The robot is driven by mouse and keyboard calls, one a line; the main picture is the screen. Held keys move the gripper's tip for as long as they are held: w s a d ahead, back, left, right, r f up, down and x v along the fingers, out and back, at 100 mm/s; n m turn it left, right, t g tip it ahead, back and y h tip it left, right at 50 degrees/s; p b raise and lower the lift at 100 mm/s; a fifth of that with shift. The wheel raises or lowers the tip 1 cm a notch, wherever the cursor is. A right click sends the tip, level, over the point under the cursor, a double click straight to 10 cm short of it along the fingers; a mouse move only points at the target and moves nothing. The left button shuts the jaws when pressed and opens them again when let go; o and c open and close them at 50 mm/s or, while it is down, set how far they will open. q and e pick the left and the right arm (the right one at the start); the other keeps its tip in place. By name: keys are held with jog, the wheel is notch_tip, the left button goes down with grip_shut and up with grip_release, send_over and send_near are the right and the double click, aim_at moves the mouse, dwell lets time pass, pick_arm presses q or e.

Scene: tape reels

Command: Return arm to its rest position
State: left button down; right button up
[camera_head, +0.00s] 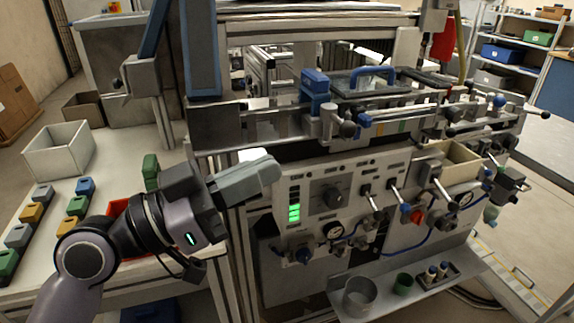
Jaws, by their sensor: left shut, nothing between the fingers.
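My left arm (165,222) comes in from the lower left and reaches up and to the right. Its gripper (272,166) is shut and empty, with the grey fingers close together. The fingertips are in front of the left edge of the machine's control panel (312,225), above the green lit bars (294,205). I cannot tell whether they touch the panel. A small white patch shows just behind the fingers. My right gripper is not in view.
A side table (45,270) at left holds several coloured blocks, a white bin (60,150) and a red tray (118,207) partly behind my arm. The machine has protruding knobs and levers (372,197). A lower shelf (415,290) holds cups. Floor is open at right.

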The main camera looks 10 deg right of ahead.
pick_arm(q)
jog(key=s+a+f+n+y, duration=0.2)
jog(key=a+f+y, duration=0.1)
jog(key=f, duration=0.5)
jog(key=s+a+f+n+y+b, duration=0.15)
jog(key=a+f+y, duration=0.25)
jog(key=f, duration=0.4)
jog(key=s+a+f+n+y+p, duration=0.1)
jog(key=s+a+f+n+y, duration=0.15)
jog(key=f, duration=0.55)
jog(key=s+a+f+n+g+y, duration=0.4)
jog(key=s+a+f+n+y, duration=0.2)
jog(key=s+a+f+y, duration=0.5)
jog(key=w+f+t+h+p, duration=0.4)
jog(key=w+t+p, duration=0.1)
jog(key=t, duration=0.2)
jog(key=shift+w, duration=0.2)
